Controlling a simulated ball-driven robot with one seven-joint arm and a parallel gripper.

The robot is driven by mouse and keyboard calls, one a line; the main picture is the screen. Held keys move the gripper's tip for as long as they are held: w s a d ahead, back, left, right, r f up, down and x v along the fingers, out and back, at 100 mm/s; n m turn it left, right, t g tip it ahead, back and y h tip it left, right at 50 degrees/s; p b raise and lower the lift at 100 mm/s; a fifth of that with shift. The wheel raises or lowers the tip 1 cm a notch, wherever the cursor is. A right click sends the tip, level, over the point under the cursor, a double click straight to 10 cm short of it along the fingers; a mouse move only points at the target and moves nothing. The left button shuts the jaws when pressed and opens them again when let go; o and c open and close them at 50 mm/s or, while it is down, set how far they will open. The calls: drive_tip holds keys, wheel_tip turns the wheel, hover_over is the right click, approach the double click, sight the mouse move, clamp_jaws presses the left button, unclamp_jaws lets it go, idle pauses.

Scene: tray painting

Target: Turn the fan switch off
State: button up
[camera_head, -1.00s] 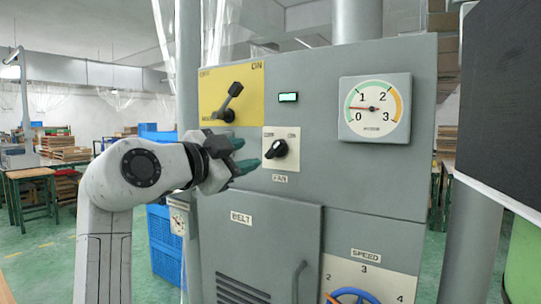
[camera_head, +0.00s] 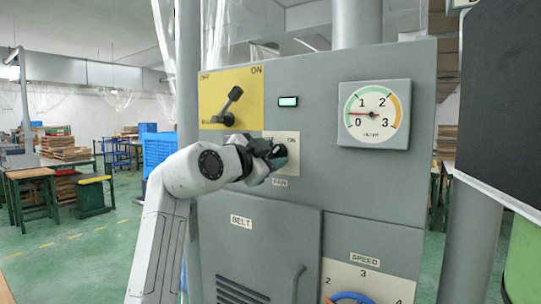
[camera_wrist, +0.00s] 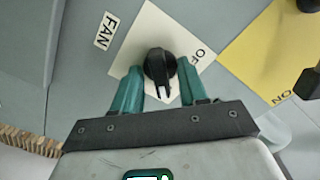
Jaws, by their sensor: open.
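The fan switch is a black rotary knob (camera_wrist: 158,66) on a pale square plate (camera_head: 289,143) labelled OFF and ON. In the wrist view its white mark points down the picture, not at the OFF label on the right; the ON label is hidden there. My gripper (camera_wrist: 160,72) is open, with one green finger on either side of the knob. Whether the fingers touch it I cannot tell. In the head view my gripper (camera_head: 275,155) is in front of the plate and largely covers the knob. The FAN label (camera_head: 280,183) is below the plate.
A yellow plate with a black lever (camera_head: 234,98) is just above left of the fan plate. A lit green display (camera_head: 288,101) and a filter gauge (camera_head: 375,114) are higher on the panel. The BELT door with its handle (camera_head: 299,282) and the blue SPEED wheel (camera_head: 352,298) are below.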

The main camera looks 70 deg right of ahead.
drive_tip(key=shift+c, duration=0.3)
clamp_jaws()
